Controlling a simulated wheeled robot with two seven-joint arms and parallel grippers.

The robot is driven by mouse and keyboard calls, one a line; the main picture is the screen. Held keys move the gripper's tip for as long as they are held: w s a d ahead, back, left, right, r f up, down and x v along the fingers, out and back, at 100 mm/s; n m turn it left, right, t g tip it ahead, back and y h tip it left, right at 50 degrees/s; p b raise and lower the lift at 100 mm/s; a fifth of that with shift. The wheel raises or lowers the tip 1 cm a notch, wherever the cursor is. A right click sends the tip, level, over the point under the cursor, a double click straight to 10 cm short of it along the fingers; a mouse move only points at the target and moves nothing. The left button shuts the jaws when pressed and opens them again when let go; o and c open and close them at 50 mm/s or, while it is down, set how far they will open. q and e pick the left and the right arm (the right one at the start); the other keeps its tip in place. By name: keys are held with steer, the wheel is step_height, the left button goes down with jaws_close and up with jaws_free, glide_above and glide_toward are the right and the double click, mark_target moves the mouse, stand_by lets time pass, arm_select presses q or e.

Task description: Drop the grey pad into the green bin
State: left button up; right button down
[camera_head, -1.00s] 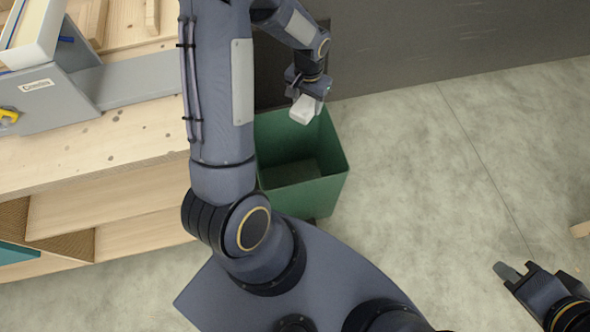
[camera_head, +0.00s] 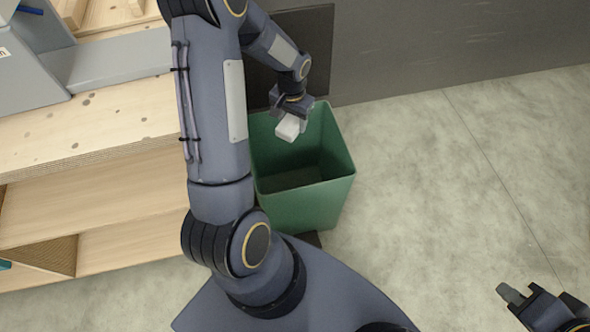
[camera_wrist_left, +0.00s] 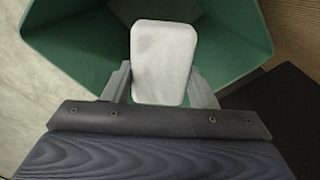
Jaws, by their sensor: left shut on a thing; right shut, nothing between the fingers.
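The grey pad (camera_head: 289,127) is a small, pale block with rounded corners. My left gripper (camera_head: 291,116) is shut on it and holds it over the open top of the green bin (camera_head: 309,205). In the left wrist view the pad (camera_wrist_left: 163,62) sits between the two fingers of my left gripper (camera_wrist_left: 162,82), with the bin's green walls (camera_wrist_left: 85,45) around and beyond it. The bin's floor looks empty where it shows; part of its left side is hidden by my arm. My right gripper (camera_head: 513,293) is shut and empty at the lower right, away from the bin.
A wooden workbench (camera_head: 100,120) with lower shelves stands left of the bin, with grey equipment (camera_head: 110,65) on top. A dark grey wall (camera_head: 430,45) runs behind the bin. The concrete floor (camera_head: 430,180) to the right is clear.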

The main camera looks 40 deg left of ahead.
arm_select(q)
steer(key=shift+f, duration=0.75)
steer(key=o, duration=1.1)
steer(key=shift+r+p, duration=0.7)
steer(key=shift+r, duration=3.25)
steer(key=shift+r, duration=0.1)
